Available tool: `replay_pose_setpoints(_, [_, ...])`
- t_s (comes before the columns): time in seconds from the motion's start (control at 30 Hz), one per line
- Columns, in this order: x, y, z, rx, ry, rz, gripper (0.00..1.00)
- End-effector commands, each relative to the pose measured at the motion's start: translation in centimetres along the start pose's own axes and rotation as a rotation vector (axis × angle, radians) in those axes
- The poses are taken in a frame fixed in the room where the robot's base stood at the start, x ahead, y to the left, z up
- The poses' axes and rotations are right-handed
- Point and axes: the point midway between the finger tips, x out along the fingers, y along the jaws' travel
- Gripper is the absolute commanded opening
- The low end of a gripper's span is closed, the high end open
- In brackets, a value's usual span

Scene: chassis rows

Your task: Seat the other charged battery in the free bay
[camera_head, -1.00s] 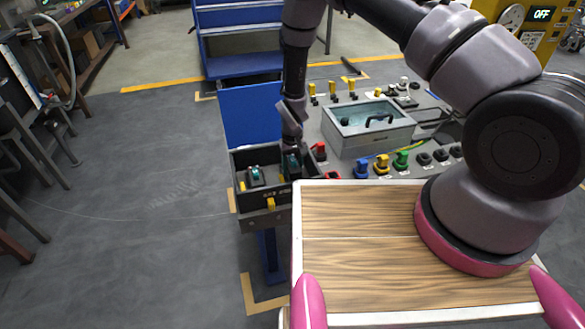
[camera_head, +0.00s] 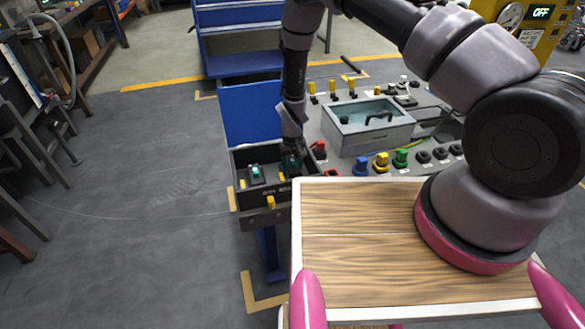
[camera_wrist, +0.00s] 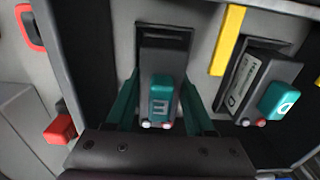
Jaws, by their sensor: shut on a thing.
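A dark battery with a teal cap (camera_wrist: 160,95) is between the teal fingers of my gripper (camera_wrist: 160,110) in the wrist view. My gripper is shut on it. In the head view my gripper (camera_head: 291,160) is down at the right part of a dark open box (camera_head: 262,202), and its fingers partly hide the held battery. A second battery (camera_head: 256,173) with a teal cap stands in the left bay of the box. It also shows in the wrist view (camera_wrist: 265,85), at the right. I cannot tell whether the held battery touches the bay floor.
A yellow strip (camera_wrist: 227,40) stands between the two batteries. A blue panel (camera_head: 250,113) rises behind the box. A grey case with a clear lid (camera_head: 367,127) and several coloured connectors (camera_head: 381,160) lie to the right. A wooden top (camera_head: 370,240) is in front.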

Motion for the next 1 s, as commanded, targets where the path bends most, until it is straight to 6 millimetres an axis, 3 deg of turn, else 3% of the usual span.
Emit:
replay_pose_setpoints(0.03, [0.9,0.1,0.4,-0.001,-0.005,0.002,0.0])
replay_pose_setpoints(0.4, [1.2,-0.1,0.2,-0.001,0.0,-0.001,0.0])
replay_pose_setpoints(0.43, [1.2,-0.1,0.2,-0.001,0.0,-0.001,0.65])
replay_pose_setpoints(0.5, [1.2,-0.1,0.2,-0.001,0.001,-0.001,0.89])
replay_pose_setpoints(0.77, [-0.2,-0.2,0.1,-0.002,0.003,-0.002,0.89])
replay_pose_setpoints(1.0, [-5.3,-0.1,0.1,0.0,0.008,-0.002,0.89])
